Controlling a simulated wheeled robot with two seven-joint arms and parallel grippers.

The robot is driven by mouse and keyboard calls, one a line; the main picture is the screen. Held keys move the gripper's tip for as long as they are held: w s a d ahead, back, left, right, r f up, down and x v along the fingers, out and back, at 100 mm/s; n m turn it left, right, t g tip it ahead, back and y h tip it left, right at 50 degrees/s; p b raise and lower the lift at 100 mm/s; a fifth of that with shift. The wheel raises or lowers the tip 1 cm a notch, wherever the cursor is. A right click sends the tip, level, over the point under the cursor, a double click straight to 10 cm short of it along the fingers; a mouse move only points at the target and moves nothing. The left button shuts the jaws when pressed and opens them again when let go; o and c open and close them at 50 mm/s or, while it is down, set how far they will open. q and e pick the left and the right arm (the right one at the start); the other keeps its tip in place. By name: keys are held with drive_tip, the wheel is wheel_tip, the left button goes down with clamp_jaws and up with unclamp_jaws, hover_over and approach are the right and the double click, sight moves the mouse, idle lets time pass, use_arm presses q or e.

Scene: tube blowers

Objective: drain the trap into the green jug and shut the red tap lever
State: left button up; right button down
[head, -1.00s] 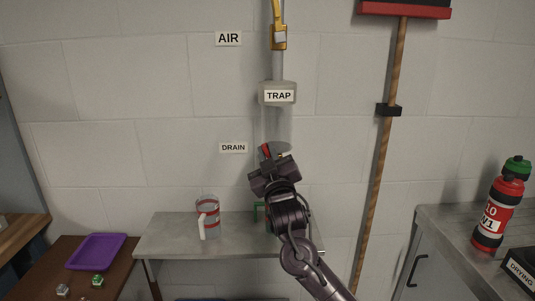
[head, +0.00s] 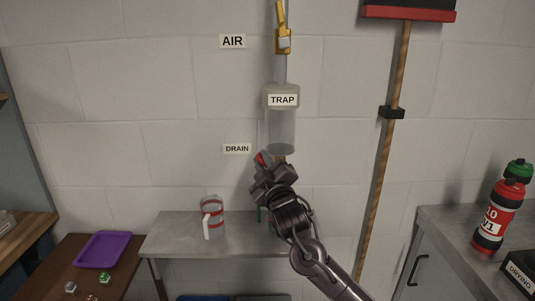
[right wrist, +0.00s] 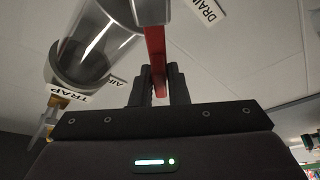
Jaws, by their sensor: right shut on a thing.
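The trap (head: 282,125) is a clear cylinder with a grey cap, fixed to the wall. It also shows in the right wrist view (right wrist: 92,50); I cannot tell how much liquid it holds. The red tap lever (head: 261,158) sits just below it, and it passes between my right fingers in the right wrist view (right wrist: 155,45). My right gripper (head: 264,167) is shut on the lever. The green jug (head: 259,214) stands on the grey bench below, almost wholly hidden behind my right arm. My left gripper is not in view.
A clear jug with red bands (head: 212,218) stands on the grey bench (head: 175,235), left of the green one. A purple tray (head: 102,249) lies on the brown table at left. A broom (head: 390,150) hangs at right, near a red bottle (head: 497,215).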

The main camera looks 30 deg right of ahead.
drive_tip(key=shift+w+a+f+n+g+y+p, duration=0.25)
drive_tip(key=shift+f+n+g+p, duration=0.4)
drive_tip(key=shift+n, duration=0.8)
drive_tip(key=shift+a+f+n+g+y+p, duration=0.2)
drive_tip(key=shift+f+n+y+p, duration=0.45)
drive_tip(key=shift+n, duration=0.85)
drive_tip(key=shift+w+a+f+n+g+y+p, duration=0.2)
drive_tip(key=shift+f+n+g, duration=0.25)
drive_tip(key=shift+f+n, duration=0.75)
drive_tip(key=shift+r+n, duration=0.2)
drive_tip(key=shift+n, duration=0.15)
drive_tip(key=c, duration=1.5)
unclamp_jaws()
drive_tip(key=shift+s, duration=0.1)
drive_tip(key=shift+s+a+b, duration=0.2)
drive_tip(key=shift+s+b, duration=0.2)
drive_tip(key=shift+s, duration=0.85)
drive_tip(key=shift+s+a+b, duration=0.25)
drive_tip(key=shift+s+b, duration=0.1)
drive_tip(key=shift+s, duration=0.95)
drive_tip(key=shift+s+a+b, duration=0.2)
drive_tip(key=shift+s+b, duration=0.2)
drive_tip(key=shift+s, duration=0.85)
